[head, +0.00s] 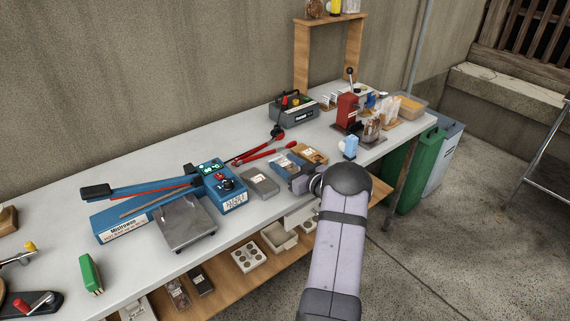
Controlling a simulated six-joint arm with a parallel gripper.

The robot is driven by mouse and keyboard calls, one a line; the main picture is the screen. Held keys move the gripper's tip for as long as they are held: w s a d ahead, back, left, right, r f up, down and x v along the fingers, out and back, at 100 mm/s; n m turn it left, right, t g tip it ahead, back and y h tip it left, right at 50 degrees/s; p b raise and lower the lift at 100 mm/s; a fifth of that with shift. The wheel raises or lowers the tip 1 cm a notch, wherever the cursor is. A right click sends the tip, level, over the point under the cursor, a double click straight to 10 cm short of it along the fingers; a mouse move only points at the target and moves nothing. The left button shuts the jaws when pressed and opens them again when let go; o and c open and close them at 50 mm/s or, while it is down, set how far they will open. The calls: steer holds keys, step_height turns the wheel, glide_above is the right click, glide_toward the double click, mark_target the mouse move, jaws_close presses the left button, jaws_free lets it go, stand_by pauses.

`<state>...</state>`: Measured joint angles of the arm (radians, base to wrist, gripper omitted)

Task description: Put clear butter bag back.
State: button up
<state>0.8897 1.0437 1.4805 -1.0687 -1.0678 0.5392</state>
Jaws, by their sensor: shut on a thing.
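My gripper (297,181) is low over the front edge of the table, right of a grey box. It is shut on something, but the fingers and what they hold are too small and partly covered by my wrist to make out. Several pale, clear bags (389,108) stand upright near the right end of the table, behind a glass jar. I cannot tell whether a butter bag is among them or in my gripper.
A blue sealer (222,187), a grey scale (186,222) and a grey box (260,183) lie to the left. Green bin (424,165) beyond the table's right end.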

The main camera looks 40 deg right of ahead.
steer(key=shift+f, duration=0.15)
steer(key=o, duration=0.8)
steer(key=shift+c, duration=0.2)
steer(key=shift+r, duration=0.2)
steer(key=s, duration=0.4)
steer(key=s+r, duration=0.1)
steer(key=s, duration=0.3)
steer(key=s+b, duration=0.1)
steer(key=s, duration=0.3)
steer(key=shift+r, duration=0.4)
steer(key=shift+w, duration=0.1)
